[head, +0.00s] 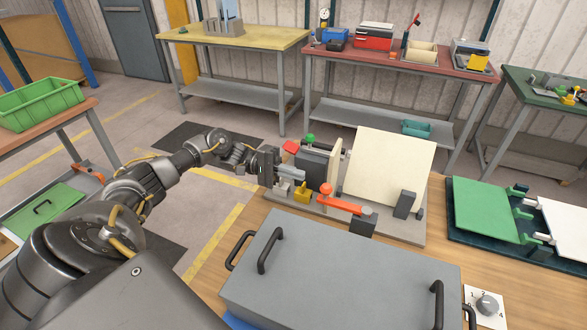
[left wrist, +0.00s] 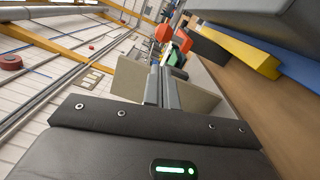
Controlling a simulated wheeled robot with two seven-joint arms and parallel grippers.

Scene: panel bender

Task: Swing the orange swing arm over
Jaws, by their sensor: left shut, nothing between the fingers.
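The orange swing arm (head: 345,205) lies low across the front of the bender's grey base plate (head: 408,232). An orange ball knob (head: 326,188) stands at its left end, and its right end meets a dark block. A cream panel (head: 392,168) leans upright behind it. My left gripper (head: 302,174) is at the left side of the bender, left of and a little above the ball knob, with no clear contact. Its fingers are together and empty; they also show in the left wrist view (left wrist: 161,85). My right gripper is out of view.
A yellow block (head: 303,194), a red knob (head: 291,147) and a green knob (head: 310,138) sit near my left gripper. A large grey box (head: 340,270) with black handles fills the table's front. A green panel fixture (head: 482,212) stands at right.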

